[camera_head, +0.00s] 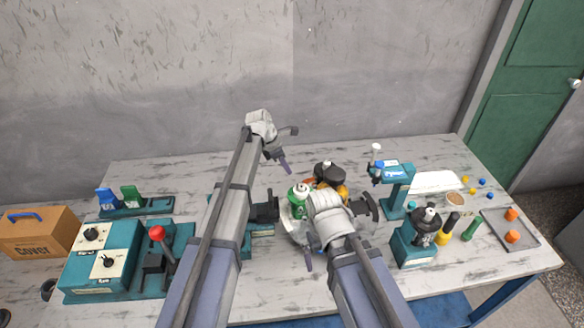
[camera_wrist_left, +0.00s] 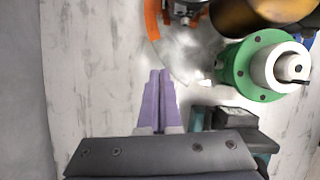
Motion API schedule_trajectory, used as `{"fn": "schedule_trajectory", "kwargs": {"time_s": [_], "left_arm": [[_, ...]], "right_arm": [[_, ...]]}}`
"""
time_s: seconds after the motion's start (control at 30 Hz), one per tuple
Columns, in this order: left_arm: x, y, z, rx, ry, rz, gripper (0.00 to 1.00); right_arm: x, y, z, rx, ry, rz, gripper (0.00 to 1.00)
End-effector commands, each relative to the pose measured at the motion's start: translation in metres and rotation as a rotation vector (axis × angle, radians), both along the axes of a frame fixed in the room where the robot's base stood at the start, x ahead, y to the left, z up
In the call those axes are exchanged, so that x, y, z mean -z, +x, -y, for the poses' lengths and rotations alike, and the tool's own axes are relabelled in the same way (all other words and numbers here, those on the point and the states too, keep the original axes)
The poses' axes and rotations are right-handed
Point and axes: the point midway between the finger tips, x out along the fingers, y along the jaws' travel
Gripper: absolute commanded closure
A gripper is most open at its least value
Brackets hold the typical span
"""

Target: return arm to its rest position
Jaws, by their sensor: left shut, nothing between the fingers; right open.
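My left arm reaches up across the table in the head view. Its gripper (camera_head: 286,168) has purple fingers held together, empty, above the table behind the motor parts. In the left wrist view the closed purple fingers (camera_wrist_left: 159,78) point at the bare white tabletop, left of a green flanged part (camera_wrist_left: 263,65). My right arm comes in from the lower right. Its gripper (camera_head: 309,263) is open and hangs low in front of the round motor assembly (camera_head: 297,230). The right forearm hides part of that assembly.
A control box (camera_head: 100,255) with knobs, a red-knobbed lever (camera_head: 157,233) and a "Cover" carton (camera_head: 40,232) stand left. A teal press (camera_head: 396,180), a teal stand (camera_head: 415,247) and a grey tray (camera_head: 512,232) with orange parts stand right. The table's back left is clear.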

Motion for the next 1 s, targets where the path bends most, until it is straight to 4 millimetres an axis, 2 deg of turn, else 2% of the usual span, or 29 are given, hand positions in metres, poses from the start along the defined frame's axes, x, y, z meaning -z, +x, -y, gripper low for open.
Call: {"fn": "schedule_trajectory", "kwargs": {"time_s": [0.03,0.2,0.7,0.77,1.0], "left_arm": [[-0.012,-0.001,-0.003,-0.001,0.000,0.000,1.00],[-0.022,-0.001,-0.008,-0.002,0.000,-0.001,1.00],[-0.028,-0.002,-0.010,-0.001,0.000,0.000,1.00],[-0.035,-0.002,-0.010,-0.001,0.000,0.000,1.00],[-0.079,-0.002,-0.010,-0.001,0.000,0.000,1.00]], "right_arm": [[-0.012,0.000,0.000,0.000,0.000,0.000,0.00],[-0.022,0.000,0.000,0.000,0.000,0.000,0.00],[-0.028,0.000,0.000,0.000,0.000,0.000,0.00],[-0.035,0.000,0.000,0.000,0.000,0.000,0.00],[-0.079,0.000,0.000,0.000,0.000,0.000,0.00]]}}
